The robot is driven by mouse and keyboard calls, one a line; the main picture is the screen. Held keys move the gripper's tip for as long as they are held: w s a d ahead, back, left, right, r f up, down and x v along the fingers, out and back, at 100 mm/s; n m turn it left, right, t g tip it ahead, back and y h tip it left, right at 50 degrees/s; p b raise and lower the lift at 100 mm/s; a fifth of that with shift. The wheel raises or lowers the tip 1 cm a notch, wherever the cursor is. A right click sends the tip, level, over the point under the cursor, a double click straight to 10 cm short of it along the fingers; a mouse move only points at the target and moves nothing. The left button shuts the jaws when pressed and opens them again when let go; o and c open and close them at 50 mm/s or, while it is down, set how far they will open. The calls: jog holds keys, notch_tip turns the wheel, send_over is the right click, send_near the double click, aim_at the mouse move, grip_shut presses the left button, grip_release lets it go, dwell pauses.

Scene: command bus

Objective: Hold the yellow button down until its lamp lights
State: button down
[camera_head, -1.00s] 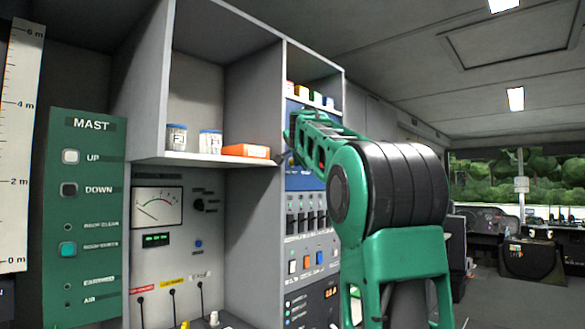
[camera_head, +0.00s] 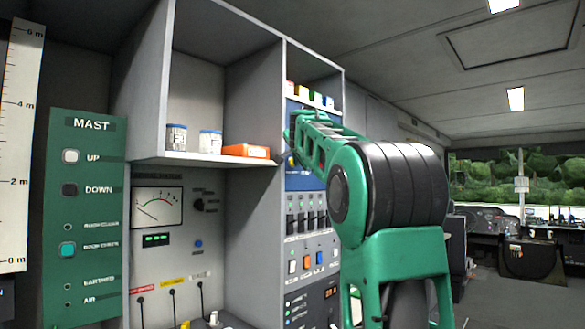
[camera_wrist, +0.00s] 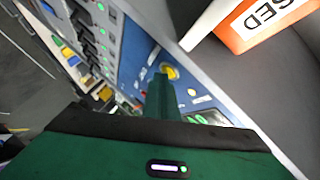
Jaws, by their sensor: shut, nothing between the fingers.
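The yellow button (camera_wrist: 172,72) is round and sits on a blue panel, just beyond my fingertips in the wrist view. A small part of it also shows in the head view (camera_head: 292,161), left of my arm. My gripper (camera_wrist: 161,77) is shut and empty, its green fingers pointing at the panel and overlapping the button's lower left edge in the picture. I cannot tell whether the fingertips touch the button. In the head view my gripper (camera_head: 288,141) is mostly hidden by my own arm.
An orange box (camera_head: 246,151) and two jars (camera_head: 177,138) stand on a grey shelf left of my gripper. The orange box (camera_wrist: 262,22) is close in the wrist view. A row of black sliders (camera_head: 306,222) and coloured buttons (camera_head: 306,262) lies below the blue panel.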

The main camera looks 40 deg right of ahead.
jog(key=shift+s, duration=0.85)
jog(key=s, duration=0.5)
jog(key=shift+d, duration=0.25)
dwell(0.5)
